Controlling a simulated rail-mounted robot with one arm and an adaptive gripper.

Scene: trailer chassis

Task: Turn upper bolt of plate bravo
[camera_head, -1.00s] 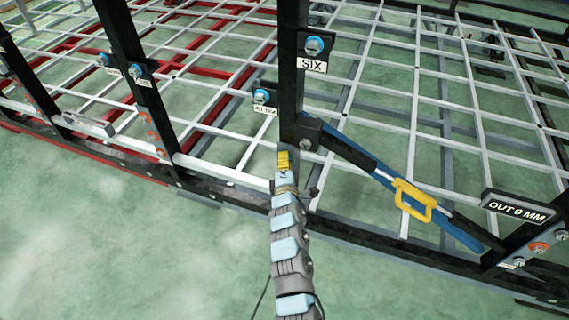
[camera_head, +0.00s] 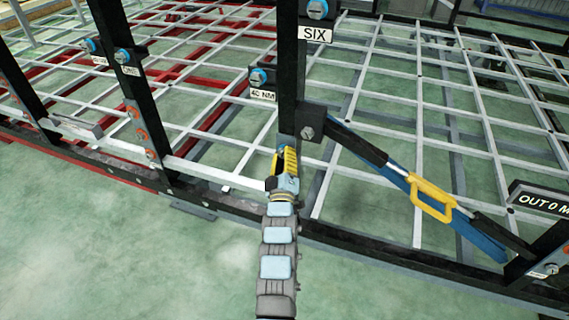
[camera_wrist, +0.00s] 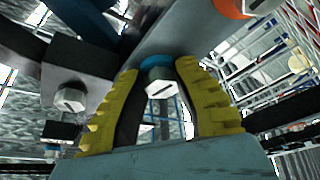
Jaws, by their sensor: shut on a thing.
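My gripper (camera_head: 285,160), with yellow ribbed fingers, is at the black upright post (camera_head: 289,60), just below a dark bracket with a grey bolt (camera_head: 308,132). In the wrist view, my gripper (camera_wrist: 158,95) is shut on a grey slotted bolt with a blue ring (camera_wrist: 159,84), which sits between the two fingers.
Blue-ringed bolts stand by the labels SIX (camera_head: 315,34) and 40 NM (camera_head: 263,95). A blue diagonal brace with a yellow handle (camera_head: 432,200) slopes down right. An OUT 0 MM display (camera_head: 538,200) is at far right. The green floor (camera_head: 130,255) front left is clear.

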